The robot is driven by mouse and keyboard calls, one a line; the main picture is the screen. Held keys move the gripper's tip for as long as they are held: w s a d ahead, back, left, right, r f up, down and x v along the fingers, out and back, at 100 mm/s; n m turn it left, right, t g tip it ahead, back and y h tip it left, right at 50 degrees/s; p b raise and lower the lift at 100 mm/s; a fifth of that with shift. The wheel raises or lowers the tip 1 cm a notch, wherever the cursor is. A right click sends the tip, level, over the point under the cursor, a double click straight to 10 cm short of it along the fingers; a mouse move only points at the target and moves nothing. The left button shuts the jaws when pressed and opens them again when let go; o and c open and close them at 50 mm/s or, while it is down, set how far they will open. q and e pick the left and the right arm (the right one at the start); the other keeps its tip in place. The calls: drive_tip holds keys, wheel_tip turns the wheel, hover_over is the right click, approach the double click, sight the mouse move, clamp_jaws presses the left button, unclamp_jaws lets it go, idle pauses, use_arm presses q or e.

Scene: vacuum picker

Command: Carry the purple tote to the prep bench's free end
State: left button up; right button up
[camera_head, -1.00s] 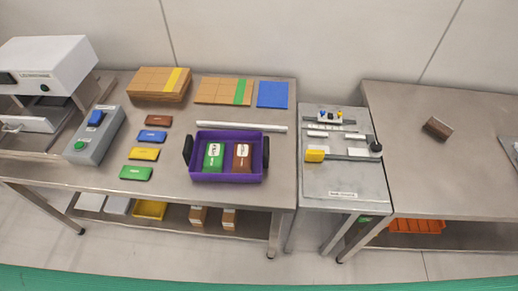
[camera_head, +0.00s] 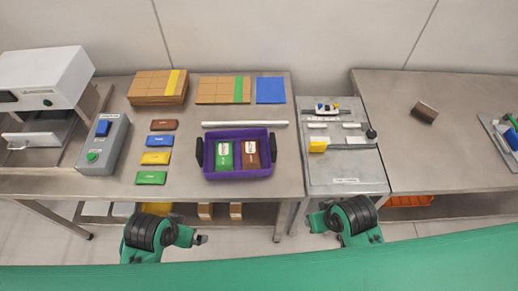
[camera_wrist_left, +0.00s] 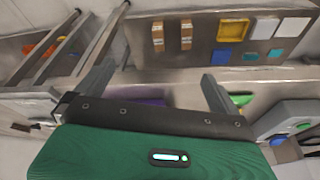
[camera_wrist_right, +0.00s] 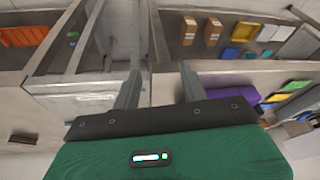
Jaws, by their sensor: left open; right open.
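The purple tote (camera_head: 238,173) stands upright on the left steel bench (camera_head: 190,190), near its front right part. It has a black handle at each end and holds a green packet (camera_head: 224,156) and a brown packet (camera_head: 251,155). My left gripper (camera_head: 203,239) is open and empty, in front of the bench and below the tote in the head view. My right gripper (camera_head: 312,220) is open and empty, in front of the narrow middle stand. Neither touches the tote. A purple part of the tote shows in the left wrist view (camera_wrist_left: 150,101) and the right wrist view (camera_wrist_right: 228,96).
Colored packs (camera_head: 156,158), a grey button box (camera_head: 103,145) and a white machine (camera_head: 45,75) occupy the bench's left. Cartons (camera_head: 158,90), a blue sheet (camera_head: 270,91) and a pale bar (camera_head: 245,124) lie behind the tote. The right bench (camera_head: 440,160) is mostly bare, with a brown block (camera_head: 426,112).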

use_arm(q)
drive_tip(key=w+d+m+g, duration=0.1)
drive_tip(key=w+d+m, duration=0.5)
drive_tip(key=w+d, duration=0.4)
use_arm(e)
drive_tip(key=w+a+r+g+y, duration=0.1)
drive_tip(key=w+a, duration=0.7)
drive_tip(key=w, duration=0.2)
use_arm(q)
drive_tip(key=m+g+y, duration=0.2)
drive_tip(key=m+y, duration=0.4)
drive_tip(key=m, duration=0.2)
approach(199, 153)
drive_tip(key=w, duration=0.3)
use_arm(e)
wheel_tip(199, 153, up, 8)
drive_tip(key=m+g+h, duration=0.2)
hover_over(273, 141)
use_arm(q)
drive_tip(key=shift+s+d+f, duration=0.1)
use_arm(e)
drive_tip(key=shift+r, duration=0.15)
use_arm(q)
drive_tip(key=shift+f, duration=0.15)
drive_tip(key=x, duration=1.3)
drive_tip(key=shift+f, duration=0.4)
use_arm(e)
wheel_tip(273, 141, down, 14)
drive_tip(key=shift+r, duration=0.1)
